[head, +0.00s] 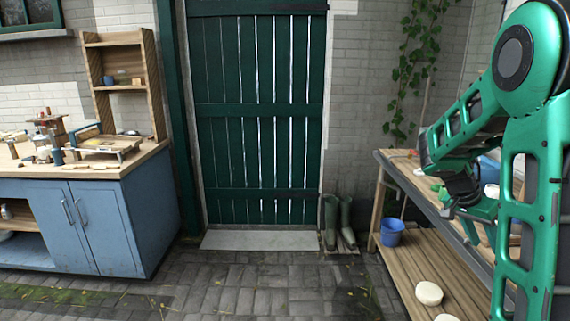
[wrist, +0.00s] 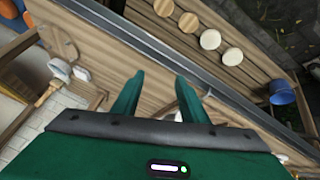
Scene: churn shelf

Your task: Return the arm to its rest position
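My green arm (head: 540,150) reaches in from the right side of the head view, bent at a large round joint near the top. My gripper (head: 442,194) hangs over the wooden shelf unit (head: 408,178) at the right. In the wrist view my gripper (wrist: 158,86) shows two green fingers standing apart, with nothing between them. Its fingertips point toward the bare wooden planks and the dark metal edge of the shelf. In the head view the fingertips are small and partly hidden by the arm.
A blue bucket (head: 392,232) and round pale discs (head: 429,293) are on the lower shelf. Boots (head: 338,222) stand by the green door (head: 262,110). A blue cabinet (head: 95,215) stands at the left. The paved floor (head: 255,285) between is clear.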

